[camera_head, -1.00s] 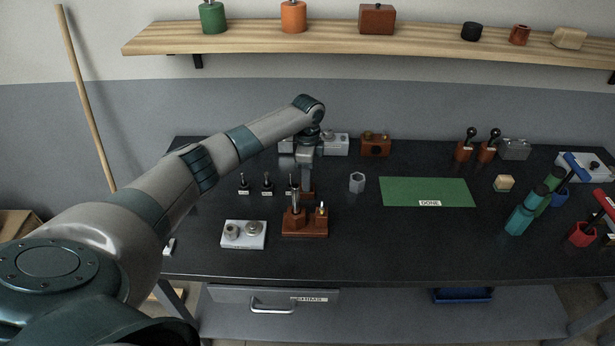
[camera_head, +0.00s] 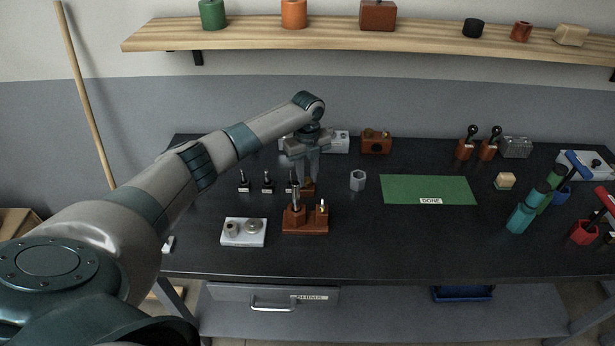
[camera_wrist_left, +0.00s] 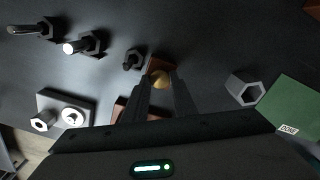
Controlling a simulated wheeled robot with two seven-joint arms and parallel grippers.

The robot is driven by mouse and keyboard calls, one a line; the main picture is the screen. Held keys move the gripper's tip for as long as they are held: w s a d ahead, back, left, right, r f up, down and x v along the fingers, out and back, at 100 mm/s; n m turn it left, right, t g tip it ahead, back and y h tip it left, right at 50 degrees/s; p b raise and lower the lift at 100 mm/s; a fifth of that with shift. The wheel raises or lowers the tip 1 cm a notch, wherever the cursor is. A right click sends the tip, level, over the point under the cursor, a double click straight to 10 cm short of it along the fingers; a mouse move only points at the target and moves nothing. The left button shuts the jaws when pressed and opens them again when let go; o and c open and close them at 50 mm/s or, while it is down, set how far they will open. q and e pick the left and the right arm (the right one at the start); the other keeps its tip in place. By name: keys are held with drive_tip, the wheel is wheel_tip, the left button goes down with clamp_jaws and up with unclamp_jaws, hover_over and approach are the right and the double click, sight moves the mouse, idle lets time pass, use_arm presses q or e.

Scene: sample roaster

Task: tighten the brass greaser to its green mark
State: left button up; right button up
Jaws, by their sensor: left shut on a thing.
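My left gripper (camera_head: 308,178) points down over a small brown block (camera_head: 308,188) on the dark bench, behind the red-brown fixture. In the left wrist view its two fingers (camera_wrist_left: 161,84) are shut on the round brass greaser (camera_wrist_left: 159,78), which sits at the brown block (camera_wrist_left: 156,63). In the head view the gripper hides the greaser. I cannot make out a green mark in either view. My right gripper is not in view.
In front stands a red-brown fixture (camera_head: 305,226) with upright pins, beside a pale plate (camera_head: 244,232) with metal fittings. A grey hex nut (camera_head: 357,180) and a green mat (camera_head: 410,190) labelled DONE lie to the right.

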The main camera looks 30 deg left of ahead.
use_arm(q)
drive_tip(key=shift+r+m, duration=0.1)
drive_tip(key=shift+m, duration=1.5)
drive_tip(key=o, duration=1)
drive_tip(key=shift+o, duration=0.2)
drive_tip(key=shift+b, duration=0.3)
